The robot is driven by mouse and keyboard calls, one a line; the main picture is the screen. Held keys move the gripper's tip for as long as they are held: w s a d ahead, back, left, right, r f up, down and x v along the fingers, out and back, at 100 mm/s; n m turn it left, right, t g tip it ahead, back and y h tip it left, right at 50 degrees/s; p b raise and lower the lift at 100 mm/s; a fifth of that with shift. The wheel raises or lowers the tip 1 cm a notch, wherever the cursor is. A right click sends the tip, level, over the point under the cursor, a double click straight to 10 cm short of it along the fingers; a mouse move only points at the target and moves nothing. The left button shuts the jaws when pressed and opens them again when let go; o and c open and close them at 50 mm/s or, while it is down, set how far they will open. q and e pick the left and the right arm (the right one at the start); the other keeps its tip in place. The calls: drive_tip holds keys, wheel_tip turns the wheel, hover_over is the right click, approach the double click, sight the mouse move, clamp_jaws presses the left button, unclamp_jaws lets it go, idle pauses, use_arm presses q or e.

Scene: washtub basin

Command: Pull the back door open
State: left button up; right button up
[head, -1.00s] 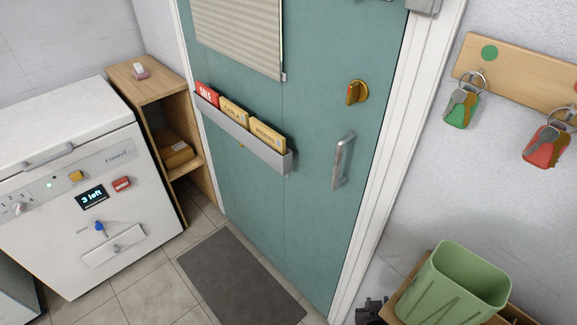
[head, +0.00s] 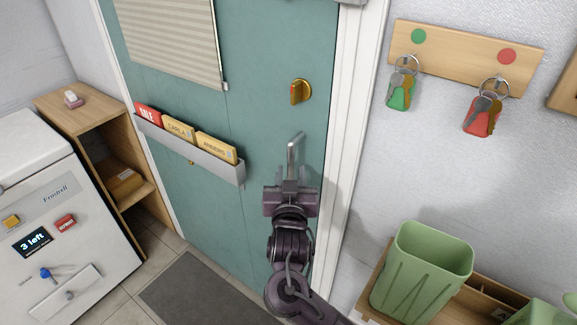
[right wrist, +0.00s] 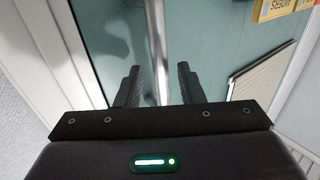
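The back door (head: 215,110) is teal and looks closed in its white frame. Its silver bar handle (head: 295,150) stands upright near the right edge, with a gold turn knob (head: 301,91) above it. My right gripper (head: 291,180) is at the lower part of the handle and hides that end. In the right wrist view, the handle (right wrist: 156,45) runs between the two spread fingers of the gripper (right wrist: 158,85), with a gap on each side. My left gripper is not in view.
A grey rack (head: 200,152) with folders and a blind (head: 170,40) are on the door. A mat (head: 200,290) lies in front. A white appliance (head: 50,220) and wooden shelf (head: 90,105) stand left. Keys hang from a board (head: 460,50) above a green bin (head: 420,275) at right.

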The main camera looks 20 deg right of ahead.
drive_tip(key=shift+x, duration=1.25)
clamp_jaws()
